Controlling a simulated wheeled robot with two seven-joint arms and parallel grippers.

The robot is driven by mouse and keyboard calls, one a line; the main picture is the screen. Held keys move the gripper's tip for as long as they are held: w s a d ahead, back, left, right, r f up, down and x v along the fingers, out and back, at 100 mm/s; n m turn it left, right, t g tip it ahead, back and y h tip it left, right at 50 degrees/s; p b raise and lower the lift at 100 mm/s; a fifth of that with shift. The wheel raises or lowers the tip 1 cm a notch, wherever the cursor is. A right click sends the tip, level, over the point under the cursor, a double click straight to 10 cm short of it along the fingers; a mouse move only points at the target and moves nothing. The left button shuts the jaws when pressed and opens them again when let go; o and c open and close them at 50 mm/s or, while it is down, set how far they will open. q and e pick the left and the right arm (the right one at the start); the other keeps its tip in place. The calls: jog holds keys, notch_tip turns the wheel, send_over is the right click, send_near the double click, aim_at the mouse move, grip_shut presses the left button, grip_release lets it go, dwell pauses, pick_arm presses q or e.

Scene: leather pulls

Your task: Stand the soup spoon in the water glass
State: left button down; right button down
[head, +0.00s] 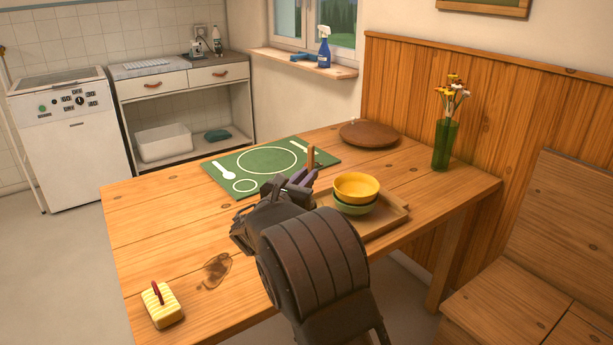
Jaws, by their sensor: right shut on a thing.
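My right gripper (302,178) reaches in over the table, between the green place mat and the tray with bowls. It is shut on a slim brown upright piece (311,157), which looks like a handle. Its lower part is hidden by the gripper, so I cannot tell for sure that it is the soup spoon. The green mat (212,164) bears a white plate ring, a small white ring and white cutlery shapes, which look printed. I see no water glass; my arm hides part of the table. My left gripper is not in view.
A wooden tray (389,219) holds a yellow bowl (357,185) on a green bowl (355,207). A round brown board (369,135) and a green vase of flowers (444,147) stand behind. A yellow striped block (161,307) is at the front left.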

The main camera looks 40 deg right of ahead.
jog(key=shift+f+b, duration=1.65)
jog(key=shift+f, duration=0.45)
jog(key=c, duration=1.3)
grip_release()
jog(key=shift+c, duration=0.2)
jog(key=v, duration=0.8)
jog(key=shift+p, duration=0.3)
